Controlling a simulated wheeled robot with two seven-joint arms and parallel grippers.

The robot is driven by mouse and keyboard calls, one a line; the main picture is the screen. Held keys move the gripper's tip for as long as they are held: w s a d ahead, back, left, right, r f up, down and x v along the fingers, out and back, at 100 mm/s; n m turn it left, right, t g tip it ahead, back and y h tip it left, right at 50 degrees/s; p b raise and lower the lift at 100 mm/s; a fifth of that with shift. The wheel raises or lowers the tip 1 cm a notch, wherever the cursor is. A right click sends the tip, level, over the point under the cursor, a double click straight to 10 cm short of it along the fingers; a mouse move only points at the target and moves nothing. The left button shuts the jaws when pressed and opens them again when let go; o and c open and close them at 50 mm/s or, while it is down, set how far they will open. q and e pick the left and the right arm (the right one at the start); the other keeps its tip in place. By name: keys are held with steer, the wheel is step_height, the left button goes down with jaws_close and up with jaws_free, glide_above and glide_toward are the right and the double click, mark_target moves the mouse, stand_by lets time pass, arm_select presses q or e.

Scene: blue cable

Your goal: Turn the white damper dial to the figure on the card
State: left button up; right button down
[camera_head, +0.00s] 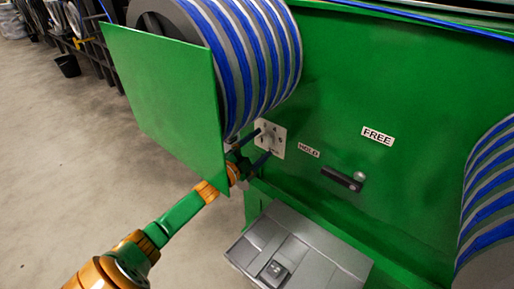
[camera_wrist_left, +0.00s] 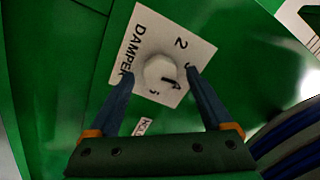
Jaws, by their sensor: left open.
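The white damper dial (camera_wrist_left: 160,70) sits on a pale square plate (camera_wrist_left: 178,38) marked DAMPER, with a 2 and a 5 readable around it. A dark mark shows on or beside the dial's lower right. My left gripper (camera_wrist_left: 160,76) is open, its blue fingers at either side of the dial; whether they touch it, I cannot tell. In the head view, the left gripper (camera_head: 264,143) reaches the plate (camera_head: 278,130) on the green panel. I cannot make out a card with a figure. My right gripper is not in view.
A green board (camera_head: 165,95) stands left of the gripper, close to my left arm. A blue-striped cable drum (camera_head: 250,50) is above it. A grey box (camera_head: 300,250) is below.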

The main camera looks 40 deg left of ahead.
arm_select(q)
steer(key=s+p, duration=0.1)
steer(key=s, duration=0.5)
steer(key=shift+s+a, duration=0.2)
steer(key=shift+s, duration=0.2)
steer(key=shift+f, duration=0.1)
